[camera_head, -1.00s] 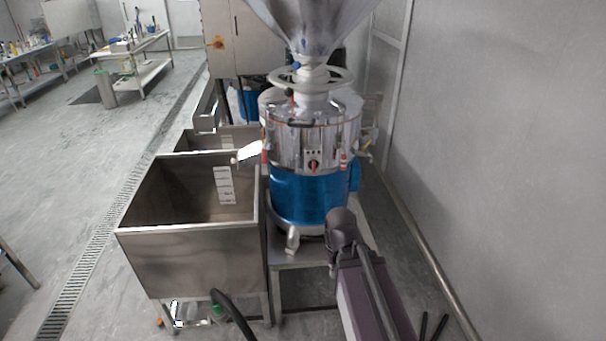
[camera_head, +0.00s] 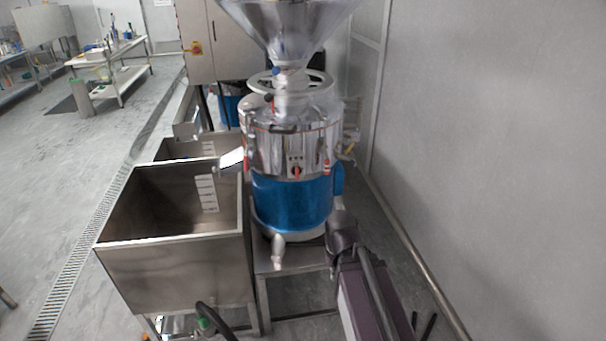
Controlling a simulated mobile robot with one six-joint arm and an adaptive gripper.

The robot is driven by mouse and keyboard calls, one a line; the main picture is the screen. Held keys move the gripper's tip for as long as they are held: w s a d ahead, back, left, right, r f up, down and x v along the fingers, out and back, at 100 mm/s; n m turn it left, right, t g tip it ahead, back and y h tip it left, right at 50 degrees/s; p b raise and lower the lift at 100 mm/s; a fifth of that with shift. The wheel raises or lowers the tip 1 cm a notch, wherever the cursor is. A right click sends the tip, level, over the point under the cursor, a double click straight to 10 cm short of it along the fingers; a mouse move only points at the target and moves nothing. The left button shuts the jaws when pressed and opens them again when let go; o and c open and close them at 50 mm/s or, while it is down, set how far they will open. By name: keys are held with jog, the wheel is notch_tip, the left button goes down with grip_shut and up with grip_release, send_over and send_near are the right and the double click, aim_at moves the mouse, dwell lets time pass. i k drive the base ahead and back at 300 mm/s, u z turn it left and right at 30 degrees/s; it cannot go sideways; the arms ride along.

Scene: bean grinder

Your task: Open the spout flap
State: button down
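The bean grinder has a shiny steel upper drum (camera_head: 262,145), a blue lower band (camera_head: 290,205) and a large funnel hopper (camera_head: 290,25) on top. Its spout (camera_head: 232,159) is a small bright metal chute on the drum's left side, pointing over the steel bins. A separate flap cannot be made out on it at this size. My arm shows at the lower right, in front of the grinder's base and well apart from the spout. My gripper is not in view.
An open steel bin (camera_head: 165,270) stands left of the grinder, with another bin (camera_head: 190,149) behind it. The grinder rests on a metal stand (camera_head: 285,262). A grey wall (camera_head: 480,130) closes the right side. Open floor (camera_head: 60,170) lies left of the bins.

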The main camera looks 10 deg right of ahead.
aim_at(214, 169)
jog(key=u, duration=0.05)
jog(key=i, duration=0.9)
jog(key=u, duration=0.55)
jog(key=k, duration=0.3)
jog(key=z, duration=0.5)
